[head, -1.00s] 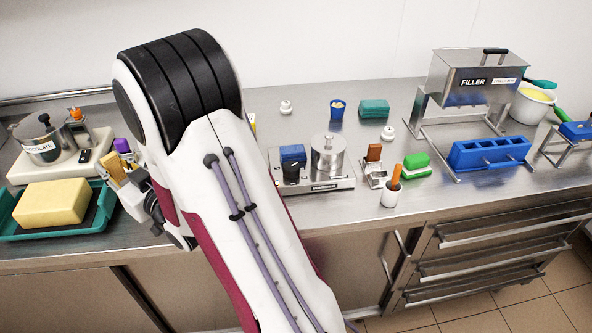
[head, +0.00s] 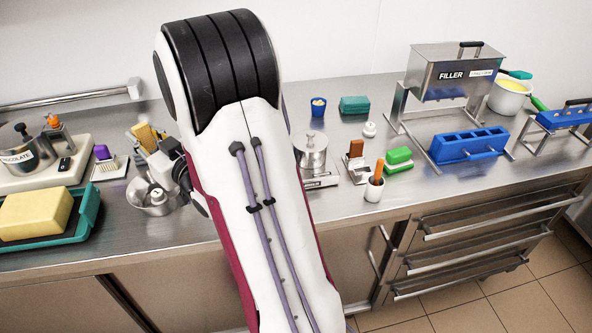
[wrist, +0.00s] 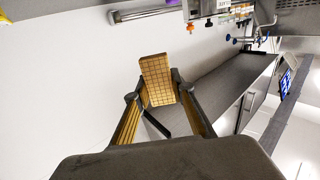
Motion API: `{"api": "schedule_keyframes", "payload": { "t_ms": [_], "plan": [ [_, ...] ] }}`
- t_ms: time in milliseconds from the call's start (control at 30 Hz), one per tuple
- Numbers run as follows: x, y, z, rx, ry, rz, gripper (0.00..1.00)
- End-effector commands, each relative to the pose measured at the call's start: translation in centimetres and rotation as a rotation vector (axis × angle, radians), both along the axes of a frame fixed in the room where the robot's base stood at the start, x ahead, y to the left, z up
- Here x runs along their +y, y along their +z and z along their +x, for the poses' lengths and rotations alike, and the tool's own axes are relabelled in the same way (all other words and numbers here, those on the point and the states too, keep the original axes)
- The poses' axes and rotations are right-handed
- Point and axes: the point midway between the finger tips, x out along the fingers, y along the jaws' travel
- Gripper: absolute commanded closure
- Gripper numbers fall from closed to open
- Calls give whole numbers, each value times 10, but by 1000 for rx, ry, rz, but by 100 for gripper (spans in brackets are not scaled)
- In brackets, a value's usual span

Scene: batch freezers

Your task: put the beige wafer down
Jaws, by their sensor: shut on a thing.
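The beige wafer (wrist: 157,72), a flat piece with a grid pattern, stands between the two fingertips of my gripper (wrist: 160,92) in the wrist view. The fingers are shut on its near end, and its far end sticks out beyond them. In the head view my gripper (head: 150,143) is left of my arm, with the wafer (head: 143,131) at its tip. It appears held above the steel counter, close to a metal bowl (head: 136,194). The exact height cannot be told.
A teal tray (head: 88,212) with a yellow block (head: 35,213) lies at the left. A chocolate pot (head: 20,150) and a brush on a small plate (head: 108,166) are nearby. A filler machine (head: 452,75) and blue mould (head: 470,145) are at the right. My arm hides the middle counter.

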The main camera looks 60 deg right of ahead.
Motion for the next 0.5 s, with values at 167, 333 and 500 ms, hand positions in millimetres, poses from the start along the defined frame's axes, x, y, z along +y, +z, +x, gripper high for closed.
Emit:
{"api": "schedule_keyframes", "payload": {
  "t_ms": [167, 333, 500],
  "plan": [
    [-40, 1, -16, -3, -51, -1, 89],
    [-74, 1, -34, -4, -94, -1, 89],
    [-107, 1, -54, -5, -137, -3, 89]
  ]
}}
